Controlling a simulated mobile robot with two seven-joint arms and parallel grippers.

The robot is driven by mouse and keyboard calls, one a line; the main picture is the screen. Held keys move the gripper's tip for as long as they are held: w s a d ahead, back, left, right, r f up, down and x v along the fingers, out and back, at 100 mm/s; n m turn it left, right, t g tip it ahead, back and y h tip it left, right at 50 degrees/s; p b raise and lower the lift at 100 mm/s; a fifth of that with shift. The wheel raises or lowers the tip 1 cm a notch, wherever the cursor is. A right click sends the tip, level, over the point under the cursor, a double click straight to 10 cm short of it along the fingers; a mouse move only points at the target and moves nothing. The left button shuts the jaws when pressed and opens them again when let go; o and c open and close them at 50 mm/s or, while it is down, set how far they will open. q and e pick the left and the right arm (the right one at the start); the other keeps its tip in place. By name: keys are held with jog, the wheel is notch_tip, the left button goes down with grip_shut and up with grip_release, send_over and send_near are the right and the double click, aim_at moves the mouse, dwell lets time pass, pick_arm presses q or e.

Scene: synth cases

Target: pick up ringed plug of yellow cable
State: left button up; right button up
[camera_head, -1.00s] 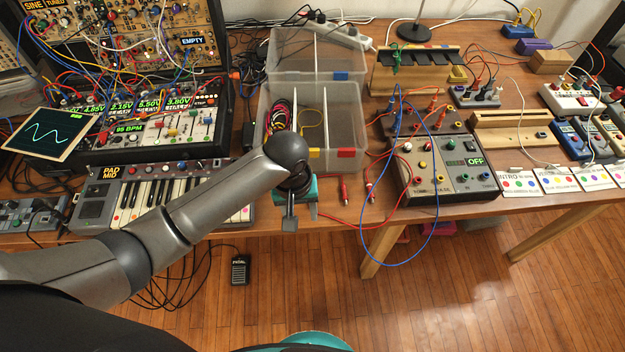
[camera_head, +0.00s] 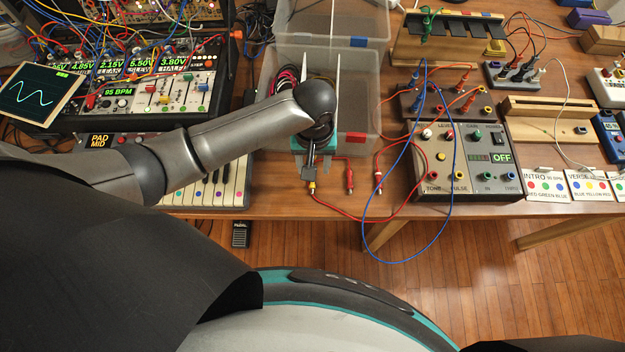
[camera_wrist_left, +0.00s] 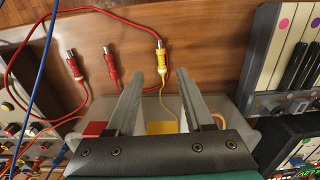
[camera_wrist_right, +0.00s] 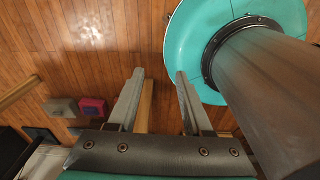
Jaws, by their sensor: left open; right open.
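A yellow plug (camera_wrist_left: 160,57) with a metal tip lies on the wooden table, with its yellow cable (camera_wrist_left: 164,104) running to the clear bin. In the head view the yellow plug (camera_head: 312,187) shows at the front of my left gripper (camera_head: 310,173). My right gripper (camera_wrist_right: 160,73) is open and empty above the floor, away from the table.
Two red plugs lie beside the yellow one, a nearer (camera_wrist_left: 109,63) and a farther (camera_wrist_left: 75,67), with a red cable looping past. The clear bin (camera_head: 358,112) stands behind. A keyboard (camera_head: 237,182) is left, a control box (camera_head: 463,160) right. A blue cable hangs over the table edge.

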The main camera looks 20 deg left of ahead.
pick_arm(q)
jog(key=shift+f, duration=1.05)
notch_tip(320, 180, down, 4)
jog(key=shift+s+a+f+b, duration=0.1)
jog(key=shift+s+f+b, duration=0.1)
jog(key=shift+b, duration=0.85)
pick_arm(e)
jog(key=shift+w+a+f, duration=0.1)
jog(key=shift+w+f, duration=0.65)
jog(key=shift+f, duration=0.35)
pick_arm(q)
grip_shut()
pick_arm(e)
jog(key=shift+s, duration=0.15)
